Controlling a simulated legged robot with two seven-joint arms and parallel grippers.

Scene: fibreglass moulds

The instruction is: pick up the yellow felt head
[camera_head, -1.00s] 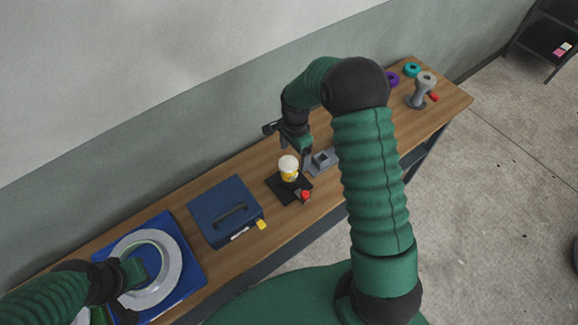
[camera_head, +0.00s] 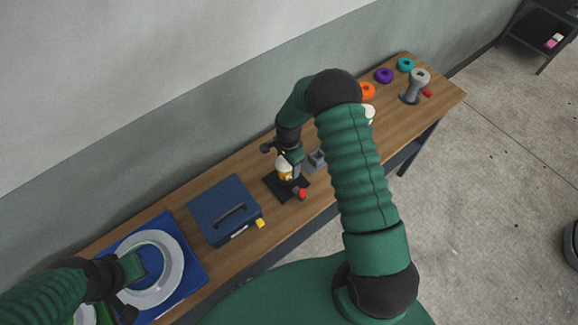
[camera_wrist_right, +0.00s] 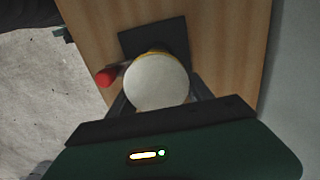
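The yellow felt head (camera_head: 284,171), with a pale round top, stands on a small black square base on the bench. In the right wrist view its pale disc top (camera_wrist_right: 157,82) faces the camera, with a thin yellow edge at the far side. My right gripper (camera_head: 290,170) is down at the head. Its two fingers are spread, one on each side of the disc, and their tips are partly hidden by it. I see no clear grip. My left gripper (camera_head: 128,290) is over the white ring at lower left; its fingers are not clear.
A red knob (camera_head: 302,194) sits at the black base's (camera_head: 270,182) front edge. A blue case (camera_head: 222,208) stands to the left, and a grey block (camera_head: 317,160) to the right. A white ring (camera_head: 176,268) lies on a blue board (camera_head: 196,275). Coloured rings and a grey post (camera_head: 414,85) stand farther right.

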